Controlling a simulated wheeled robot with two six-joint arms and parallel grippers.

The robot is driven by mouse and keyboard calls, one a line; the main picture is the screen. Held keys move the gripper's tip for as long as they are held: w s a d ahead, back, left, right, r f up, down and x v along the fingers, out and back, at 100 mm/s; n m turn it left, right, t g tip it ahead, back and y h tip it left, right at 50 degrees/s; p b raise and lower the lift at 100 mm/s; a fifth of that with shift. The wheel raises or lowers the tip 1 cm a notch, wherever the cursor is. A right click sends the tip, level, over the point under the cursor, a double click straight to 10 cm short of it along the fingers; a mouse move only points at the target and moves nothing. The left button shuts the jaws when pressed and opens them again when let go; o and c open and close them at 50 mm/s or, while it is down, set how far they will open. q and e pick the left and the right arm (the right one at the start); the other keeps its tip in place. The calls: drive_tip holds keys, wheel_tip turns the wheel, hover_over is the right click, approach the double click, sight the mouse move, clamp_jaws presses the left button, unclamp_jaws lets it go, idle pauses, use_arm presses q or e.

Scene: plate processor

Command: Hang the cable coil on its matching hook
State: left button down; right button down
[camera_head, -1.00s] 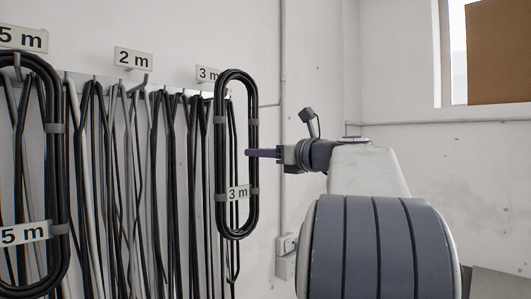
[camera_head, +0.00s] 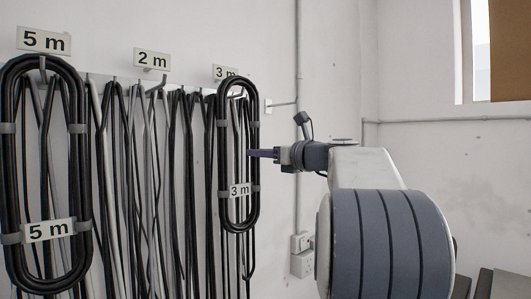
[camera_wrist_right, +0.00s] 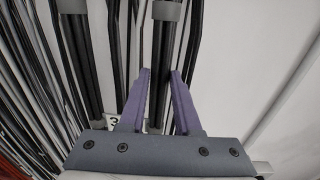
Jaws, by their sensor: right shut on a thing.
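A black cable coil (camera_head: 253,190) with grey bands and a "3 m" tag (camera_head: 240,190) hangs upright, a long oval, in front of the wall rack at the "3 m" sign (camera_head: 222,72). Its top overlaps the sign's lower edge. A light hook (camera_head: 238,96) shows inside the coil's top; I cannot tell if the coil rests on it. My right gripper (camera_head: 262,153) is shut on the coil's right side. In the right wrist view its purple fingers (camera_wrist_right: 159,95) stand either side of a black strand (camera_wrist_right: 158,60). My left gripper is not in view.
A larger coil (camera_head: 83,180) tagged "5 m" hangs at the left under the "5 m" sign (camera_head: 43,40). The hook (camera_head: 157,84) under the "2 m" sign (camera_head: 151,60) holds no coil. Several loose black and grey cables (camera_head: 180,190) hang behind. Wall boxes (camera_head: 302,255) stand right.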

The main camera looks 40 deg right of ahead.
drive_tip(key=shift+w+f+b, duration=0.65)
drive_tip(key=shift+f, duration=0.5)
drive_tip(key=c, duration=0.5)
unclamp_jaws()
